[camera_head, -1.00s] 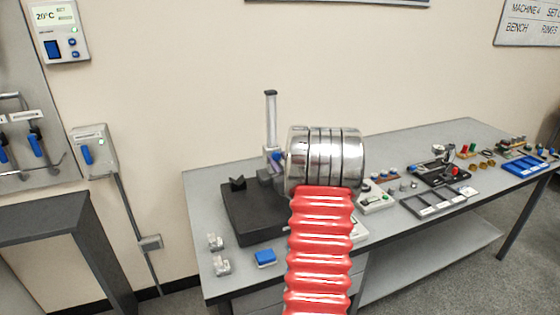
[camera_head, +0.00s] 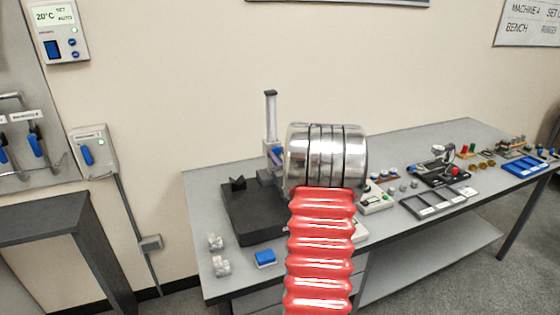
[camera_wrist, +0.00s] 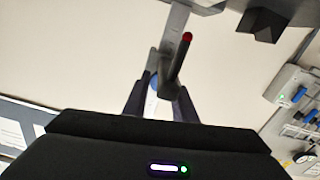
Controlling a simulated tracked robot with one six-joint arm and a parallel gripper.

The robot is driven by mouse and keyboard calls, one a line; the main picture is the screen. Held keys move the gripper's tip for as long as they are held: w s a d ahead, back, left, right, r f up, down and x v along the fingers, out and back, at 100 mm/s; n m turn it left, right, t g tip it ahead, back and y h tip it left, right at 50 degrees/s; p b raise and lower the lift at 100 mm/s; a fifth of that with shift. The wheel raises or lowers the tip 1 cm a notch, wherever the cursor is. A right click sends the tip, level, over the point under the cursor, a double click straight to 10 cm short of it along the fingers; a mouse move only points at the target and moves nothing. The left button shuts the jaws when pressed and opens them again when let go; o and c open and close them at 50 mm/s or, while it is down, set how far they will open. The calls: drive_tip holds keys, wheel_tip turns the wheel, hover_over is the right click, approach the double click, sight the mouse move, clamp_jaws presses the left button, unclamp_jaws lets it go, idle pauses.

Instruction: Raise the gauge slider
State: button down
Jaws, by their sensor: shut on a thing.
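The height gauge stands on a dark surface plate (camera_head: 240,218) at the bench's left end, its upright column (camera_head: 270,112) rising above my arm. The gauge slider (camera_head: 271,148) sits partway up the column, with clear column above it. In the wrist view, the slider's blue part (camera_wrist: 153,84) is between the two dark fingers of my gripper (camera_wrist: 158,90), which are shut on it. A dark probe with a red tip (camera_wrist: 187,37) sticks out beside it. My metal arm link hides most of the gripper and part of the gauge in the head view.
A dark V-block (camera_head: 237,183) stands on the plate, left of the column. Trays and small parts fill the bench to the right. The wall is close behind.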

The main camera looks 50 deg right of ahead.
sight(280, 158)
wheel_tip(280, 158, up, 9)
drive_tip(key=shift+d+r, duration=0.1)
drive_tip(key=c, duration=1.5)
unclamp_jaws()
drive_tip(key=shift+o, duration=0.2)
drive_tip(key=shift+s, duration=0.1)
drive_tip(key=v, duration=1.3)
drive_tip(key=shift+s+a, duration=0.25)
